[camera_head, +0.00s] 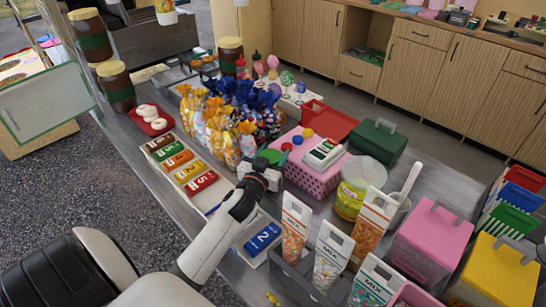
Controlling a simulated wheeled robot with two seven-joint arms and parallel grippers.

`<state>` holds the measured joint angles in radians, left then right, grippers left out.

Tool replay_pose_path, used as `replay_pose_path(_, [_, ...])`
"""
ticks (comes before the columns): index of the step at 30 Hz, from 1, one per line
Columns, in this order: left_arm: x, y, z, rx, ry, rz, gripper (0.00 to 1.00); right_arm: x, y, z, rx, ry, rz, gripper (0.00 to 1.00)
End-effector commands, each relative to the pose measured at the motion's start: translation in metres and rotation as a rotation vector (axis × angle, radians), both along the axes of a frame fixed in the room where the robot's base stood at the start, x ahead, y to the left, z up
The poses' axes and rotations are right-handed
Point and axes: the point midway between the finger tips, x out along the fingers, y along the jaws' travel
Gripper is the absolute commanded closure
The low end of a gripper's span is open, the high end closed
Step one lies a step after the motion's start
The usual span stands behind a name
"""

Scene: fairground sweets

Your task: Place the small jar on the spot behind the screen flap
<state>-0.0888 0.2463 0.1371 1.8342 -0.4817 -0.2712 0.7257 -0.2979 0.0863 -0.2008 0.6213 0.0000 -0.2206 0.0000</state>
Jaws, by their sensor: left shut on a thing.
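My left gripper (259,174) reaches in from the bottom left, between the row of coloured bars and the pink box. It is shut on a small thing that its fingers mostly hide. A small round green top (272,156) shows right at the fingertips. It looks like the small jar's lid, but the jar's body is hidden, so I cannot be sure. A translucent panel with a green frame (45,104), likely the screen flap, stands at the left edge of the counter. The spot behind it cannot be made out. My right gripper is out of view.
Gold and blue sweet bags (218,128) crowd behind the gripper. A pink box (315,181) stands to its right, and mix cartons (332,256) stand in front. Coloured bars (187,170) and a red doughnut tray (151,120) lie to the left. Large brown jars (116,86) stand near the panel.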

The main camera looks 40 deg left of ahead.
Motion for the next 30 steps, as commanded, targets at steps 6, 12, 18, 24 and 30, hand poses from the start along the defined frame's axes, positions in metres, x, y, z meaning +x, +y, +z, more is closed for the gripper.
replay_pose_path(6, [0.000, 0.000, -0.005, 0.001, -0.005, -0.001, 1.00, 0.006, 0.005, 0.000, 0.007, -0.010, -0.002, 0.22])
replay_pose_path(12, [0.000, 0.000, -0.008, 0.001, -0.004, -0.001, 1.00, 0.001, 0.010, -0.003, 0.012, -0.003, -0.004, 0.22])
replay_pose_path(18, [0.000, 0.000, -0.008, 0.000, -0.001, -0.001, 0.25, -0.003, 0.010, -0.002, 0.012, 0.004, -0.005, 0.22])
replay_pose_path(24, [0.000, 0.000, -0.008, 0.000, -0.001, -0.001, 0.25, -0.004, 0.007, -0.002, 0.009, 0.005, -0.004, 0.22])
replay_pose_path(30, [-0.012, -0.003, -0.008, 0.000, 0.001, -0.001, 0.25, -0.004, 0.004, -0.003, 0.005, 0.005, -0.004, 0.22])
